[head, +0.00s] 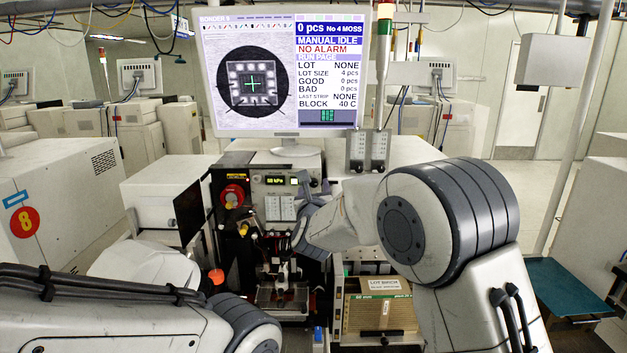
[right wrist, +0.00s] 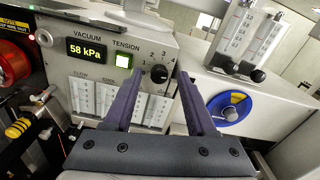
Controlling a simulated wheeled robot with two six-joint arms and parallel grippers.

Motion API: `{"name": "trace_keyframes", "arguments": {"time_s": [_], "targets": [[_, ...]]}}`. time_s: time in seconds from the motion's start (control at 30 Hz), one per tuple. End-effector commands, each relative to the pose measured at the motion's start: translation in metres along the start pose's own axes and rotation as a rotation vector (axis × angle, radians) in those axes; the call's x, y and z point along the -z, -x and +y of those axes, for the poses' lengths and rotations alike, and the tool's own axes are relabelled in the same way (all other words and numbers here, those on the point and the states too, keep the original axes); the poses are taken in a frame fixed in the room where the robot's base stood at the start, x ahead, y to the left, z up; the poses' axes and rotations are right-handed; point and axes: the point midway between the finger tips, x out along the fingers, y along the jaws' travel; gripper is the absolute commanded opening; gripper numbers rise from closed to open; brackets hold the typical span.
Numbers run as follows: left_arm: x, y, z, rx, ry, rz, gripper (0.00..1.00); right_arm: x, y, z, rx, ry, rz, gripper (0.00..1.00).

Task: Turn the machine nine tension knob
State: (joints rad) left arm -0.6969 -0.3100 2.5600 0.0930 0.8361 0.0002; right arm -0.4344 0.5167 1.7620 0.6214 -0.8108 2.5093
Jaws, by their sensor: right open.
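The tension knob (right wrist: 158,73) is a small round black knob on the light grey panel (right wrist: 178,57) in the right wrist view. Printed numbers 1, 2 and 3 arc above it, and a lit green square (right wrist: 124,61) under the word TENSION is to its left. I cannot tell clearly which number it points to. My right gripper (right wrist: 160,78) is open, with one dark finger on each side of the knob in the picture; I cannot tell whether they touch it. In the head view my right gripper (head: 304,212) is in front of the panel's right side. My left gripper is out of view.
A vacuum display (right wrist: 87,49) reads 58 kPa. Flow meters (right wrist: 148,108) sit below the knob, partly behind the fingers. A blue dial (right wrist: 229,113) and another black knob (right wrist: 258,75) are at right. A red reel (head: 232,195) stands left of the panel, below the monitor (head: 284,135).

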Motion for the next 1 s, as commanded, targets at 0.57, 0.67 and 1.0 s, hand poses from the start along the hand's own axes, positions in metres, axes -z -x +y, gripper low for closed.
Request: {"name": "trace_keyframes", "arguments": {"time_s": [0.57,0.67,1.0], "targets": [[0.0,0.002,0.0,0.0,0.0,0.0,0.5,0.0,-0.004,0.002,-0.002,0.0,-0.001,0.0],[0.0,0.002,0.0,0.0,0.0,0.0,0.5,0.0,-0.004,0.002,-0.002,0.002,-0.001,0.0],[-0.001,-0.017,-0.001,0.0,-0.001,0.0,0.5,0.003,-0.004,0.002,-0.002,0.098,-0.004,0.0]]}}
